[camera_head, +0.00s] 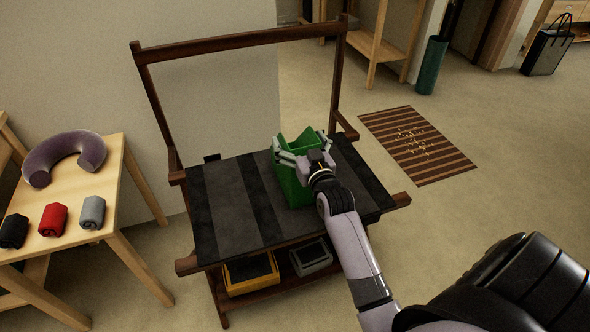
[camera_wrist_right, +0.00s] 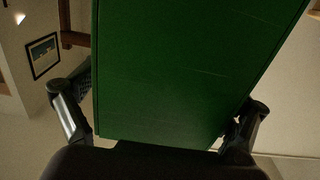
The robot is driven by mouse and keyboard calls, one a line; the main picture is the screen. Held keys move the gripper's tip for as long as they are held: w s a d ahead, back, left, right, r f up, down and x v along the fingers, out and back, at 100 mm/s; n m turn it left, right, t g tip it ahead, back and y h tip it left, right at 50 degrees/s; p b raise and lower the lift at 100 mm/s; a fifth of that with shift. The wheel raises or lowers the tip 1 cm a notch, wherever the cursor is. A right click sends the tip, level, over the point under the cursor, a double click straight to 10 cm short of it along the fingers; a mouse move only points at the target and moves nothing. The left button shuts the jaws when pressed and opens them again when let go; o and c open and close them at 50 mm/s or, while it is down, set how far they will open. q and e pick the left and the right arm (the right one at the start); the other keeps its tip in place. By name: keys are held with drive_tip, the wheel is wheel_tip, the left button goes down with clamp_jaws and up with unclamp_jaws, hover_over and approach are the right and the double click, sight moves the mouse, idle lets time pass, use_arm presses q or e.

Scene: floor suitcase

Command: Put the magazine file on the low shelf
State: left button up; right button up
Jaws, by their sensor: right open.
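The green magazine file (camera_head: 291,188) stands upright on the dark striped top of a wooden rack (camera_head: 225,205). My right gripper (camera_head: 301,148) is at the upper part of the file, with its fingers apart on either side of it. In the right wrist view, the file (camera_wrist_right: 190,70) fills the middle, and the open fingers of my right gripper (camera_wrist_right: 155,122) show at its left and right sides. A low shelf (camera_head: 284,288) runs under the rack's top, partly hidden by the top and my arm. My left gripper is not in view.
A yellow bin (camera_head: 250,272) and a grey box (camera_head: 311,257) stand on the low shelf. A wooden table (camera_head: 107,215) at left holds a neck pillow (camera_head: 62,155) and several rolled items. A striped mat (camera_head: 417,145) lies on open floor at right.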

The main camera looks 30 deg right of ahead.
drive_tip(key=shift+c, duration=0.5)
drive_tip(key=shift+r, duration=0.1)
drive_tip(key=c, duration=1.8)
